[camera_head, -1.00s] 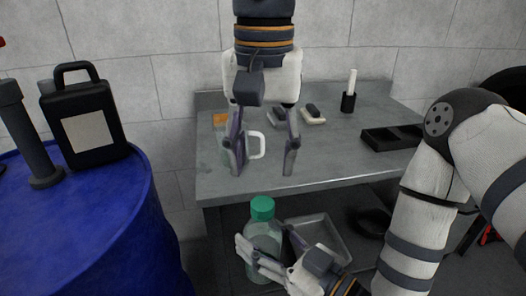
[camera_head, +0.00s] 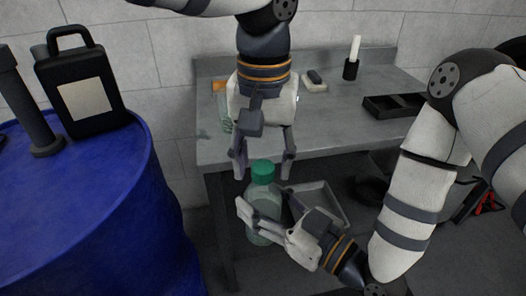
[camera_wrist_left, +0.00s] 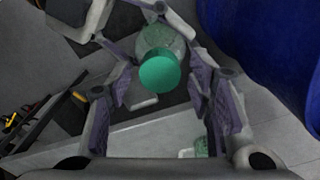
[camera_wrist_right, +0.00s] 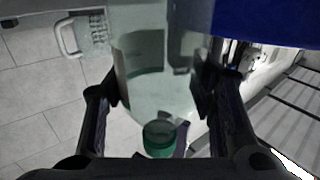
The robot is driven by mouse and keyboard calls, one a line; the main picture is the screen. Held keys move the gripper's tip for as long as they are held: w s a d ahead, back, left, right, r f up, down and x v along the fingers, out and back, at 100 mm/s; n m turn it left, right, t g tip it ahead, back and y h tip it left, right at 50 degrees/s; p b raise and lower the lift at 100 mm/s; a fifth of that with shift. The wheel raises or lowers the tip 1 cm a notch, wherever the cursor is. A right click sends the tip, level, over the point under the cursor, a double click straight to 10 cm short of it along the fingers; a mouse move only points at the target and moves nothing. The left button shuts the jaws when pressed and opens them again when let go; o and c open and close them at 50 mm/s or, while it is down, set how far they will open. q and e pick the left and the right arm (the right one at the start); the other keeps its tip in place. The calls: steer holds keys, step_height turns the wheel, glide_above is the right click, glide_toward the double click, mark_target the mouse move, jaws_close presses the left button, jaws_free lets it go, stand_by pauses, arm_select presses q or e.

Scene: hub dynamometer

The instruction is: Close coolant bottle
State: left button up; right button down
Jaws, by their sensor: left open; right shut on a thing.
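The coolant bottle (camera_head: 262,192) is translucent pale green, stands roughly upright in front of the workbench, and has a green cap (camera_head: 263,171) at its top. Whether the cap is fully tightened cannot be told. My right gripper (camera_head: 264,208) is shut around the bottle's body, which fills much of the right wrist view (camera_wrist_right: 155,65). My left gripper (camera_head: 263,164) is open and points down just above the cap, with a finger on each side in the head view. In the left wrist view the cap (camera_wrist_left: 160,73) shows beyond the open fingers, apparently not touched.
The grey workbench (camera_head: 330,130) stands behind, with a black tray (camera_head: 392,106), a black holder with a white stick (camera_head: 351,68) and small items. A blue drum (camera_head: 75,215) carrying a black canister (camera_head: 82,88) is at the left.

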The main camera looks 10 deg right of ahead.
arm_select(q)
jaws_close()
steer(key=m, duration=0.3)
steer(key=shift+m, duration=0.4)
steer(key=m, duration=0.5)
steer(key=shift+o, duration=0.6)
jaws_free()
step_height(320, 180, up, 12)
